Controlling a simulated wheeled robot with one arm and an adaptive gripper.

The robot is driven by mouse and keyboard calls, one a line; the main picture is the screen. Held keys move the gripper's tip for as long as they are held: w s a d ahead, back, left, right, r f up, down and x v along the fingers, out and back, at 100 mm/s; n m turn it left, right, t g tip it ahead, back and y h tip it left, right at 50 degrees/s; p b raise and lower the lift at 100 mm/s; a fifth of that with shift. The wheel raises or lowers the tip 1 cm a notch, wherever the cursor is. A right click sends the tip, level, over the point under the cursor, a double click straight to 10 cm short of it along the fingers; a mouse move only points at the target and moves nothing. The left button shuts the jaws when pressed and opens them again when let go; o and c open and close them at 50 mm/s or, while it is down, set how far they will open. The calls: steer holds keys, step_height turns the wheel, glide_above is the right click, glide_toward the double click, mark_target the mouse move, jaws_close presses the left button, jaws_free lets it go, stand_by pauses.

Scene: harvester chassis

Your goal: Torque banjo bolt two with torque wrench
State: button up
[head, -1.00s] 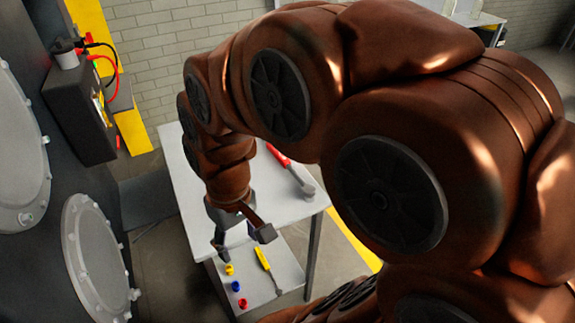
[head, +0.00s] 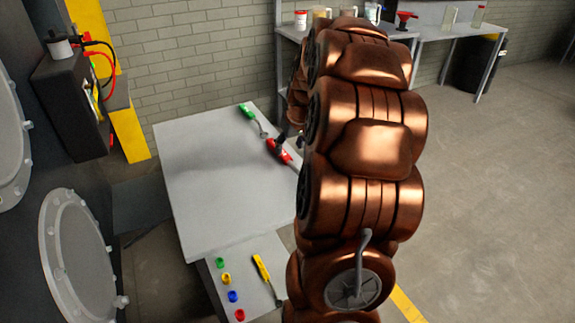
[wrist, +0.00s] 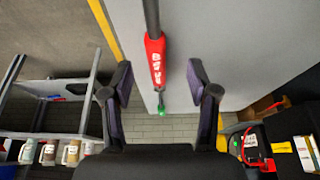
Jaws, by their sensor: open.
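A red-handled tool (head: 279,151) lies on the grey table top (head: 205,185), its far part hidden behind my arm. In the wrist view its red handle (wrist: 155,60) with pale lettering and a dark shaft lies between my fingers. My gripper (wrist: 158,70) is open and empty, a finger on either side of the handle; I cannot tell the height gap. A green-handled tool (head: 248,113) lies farther back on the table, and its green end shows in the wrist view (wrist: 161,109). Which tool is the torque wrench is unclear. Banjo bolt two cannot be made out.
A lower shelf holds a yellow-handled tool (head: 262,269) and several coloured rings (head: 233,296). Round bolted covers (head: 75,255) stand at left, with a black box (head: 70,105) and cables. A back bench (head: 430,33) carries containers. Floor at right is clear.

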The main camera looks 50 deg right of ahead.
mark_target(286, 156)
steer(key=shift+d+p+x, duration=0.2)
steer(key=shift+p+x, duration=0.1)
steer(key=shift+x, duration=1.65)
steer(key=shift+d+p+x, duration=0.2)
steer(key=shift+p+x, duration=0.05)
steer(key=shift+x, duration=1.65)
steer(key=shift+w+r, duration=0.1)
steer(key=shift+w, duration=0.05)
steer(key=shift+c, duration=0.2)
jaws_close()
